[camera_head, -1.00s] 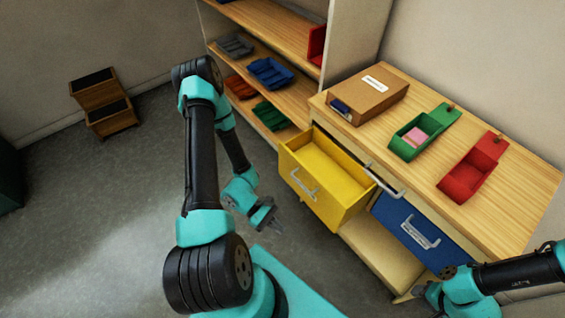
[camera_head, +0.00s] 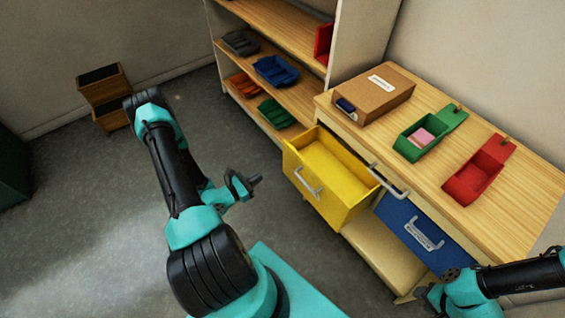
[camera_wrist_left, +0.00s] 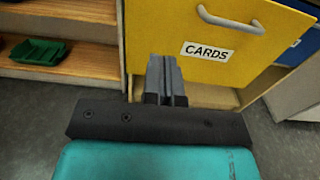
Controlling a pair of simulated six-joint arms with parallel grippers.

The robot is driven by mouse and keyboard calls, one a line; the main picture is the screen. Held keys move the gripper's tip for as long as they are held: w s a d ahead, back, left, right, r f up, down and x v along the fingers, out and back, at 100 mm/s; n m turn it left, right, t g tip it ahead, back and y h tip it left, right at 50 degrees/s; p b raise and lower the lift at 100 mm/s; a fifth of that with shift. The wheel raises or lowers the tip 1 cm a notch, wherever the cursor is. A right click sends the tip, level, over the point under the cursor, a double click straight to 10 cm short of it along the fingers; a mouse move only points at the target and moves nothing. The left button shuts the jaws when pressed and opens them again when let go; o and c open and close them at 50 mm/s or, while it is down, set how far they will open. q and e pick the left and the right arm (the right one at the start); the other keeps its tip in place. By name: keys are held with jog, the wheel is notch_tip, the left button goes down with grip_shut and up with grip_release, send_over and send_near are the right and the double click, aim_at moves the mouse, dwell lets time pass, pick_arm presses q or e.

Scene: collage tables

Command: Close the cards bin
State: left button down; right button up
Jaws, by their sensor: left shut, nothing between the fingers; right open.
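The yellow cards bin (camera_head: 330,178) is a drawer pulled out of the wooden cabinet, and its inside looks empty. Its front, with a grey handle and a CARDS label (camera_wrist_left: 207,51), shows in the left wrist view. My left gripper (camera_head: 256,180) is shut and empty, in front of the yellow drawer and to its left, apart from it. In the left wrist view its closed fingers (camera_wrist_left: 165,75) point toward the lower left part of the drawer front. My right gripper (camera_head: 430,297) is at the lower right, below the blue drawer, with its fingers partly hidden.
A blue drawer (camera_head: 418,232) sits closed beside the yellow one. On the cabinet top (camera_head: 480,130) are a cardboard box (camera_head: 372,94), a green bin (camera_head: 416,146) and a red bin (camera_head: 471,183). A shelf (camera_head: 285,102) with several trays stands behind. The floor at left is mostly clear.

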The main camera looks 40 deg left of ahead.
aim_at(292, 157)
pick_arm(q)
jog(key=x, duration=1.3)
jog(key=shift+w+d, duration=0.15)
jog(key=shift+w, duration=0.35)
